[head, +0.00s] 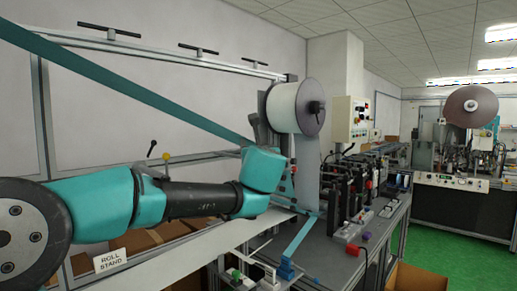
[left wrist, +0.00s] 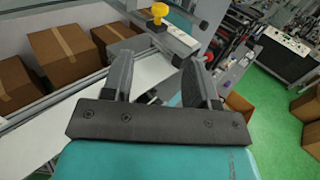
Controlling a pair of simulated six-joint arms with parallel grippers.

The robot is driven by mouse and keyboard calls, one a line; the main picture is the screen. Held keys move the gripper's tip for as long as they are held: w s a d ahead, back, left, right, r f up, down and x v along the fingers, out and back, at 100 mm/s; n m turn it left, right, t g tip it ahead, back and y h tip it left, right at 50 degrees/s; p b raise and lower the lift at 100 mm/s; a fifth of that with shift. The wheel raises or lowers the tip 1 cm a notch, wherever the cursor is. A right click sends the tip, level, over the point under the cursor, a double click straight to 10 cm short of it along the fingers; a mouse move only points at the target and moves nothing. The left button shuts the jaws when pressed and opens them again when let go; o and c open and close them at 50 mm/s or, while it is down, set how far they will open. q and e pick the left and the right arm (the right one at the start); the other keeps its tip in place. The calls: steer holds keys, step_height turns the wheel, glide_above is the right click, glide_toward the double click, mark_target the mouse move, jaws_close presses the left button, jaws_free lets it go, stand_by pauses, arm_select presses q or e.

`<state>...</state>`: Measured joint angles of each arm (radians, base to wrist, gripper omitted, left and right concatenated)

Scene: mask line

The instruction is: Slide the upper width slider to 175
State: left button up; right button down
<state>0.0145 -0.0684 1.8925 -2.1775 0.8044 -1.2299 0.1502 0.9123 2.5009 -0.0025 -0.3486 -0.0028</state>
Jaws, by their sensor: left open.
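My left gripper (head: 262,115) points up beside the large white roll (head: 292,107) in the head view; its arm comes in from the left. In the left wrist view the two dark fingers of the gripper (left wrist: 160,75) stand wide apart with nothing held between them. A yellow knob (left wrist: 159,10) on a metal bracket lies beyond the fingertips; a yellow knob (head: 166,157) also shows on the rail in the head view. Small fittings with a green knob (head: 237,274) and a blue block (head: 286,268) sit low in front. I cannot tell which part is the upper width slider; no scale is readable.
A white web (head: 170,262) crosses below my arm. Cardboard boxes (left wrist: 66,58) lie behind the rail. A machine line (head: 350,215) stands to the right, with green floor (head: 450,250) beyond.

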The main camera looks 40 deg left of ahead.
arm_select(q)
steer(key=shift+w, duration=0.1)
steer(key=x, duration=1.7)
steer(key=shift+w+a, duration=0.15)
steer(key=shift+f, duration=0.1)
jaws_close()
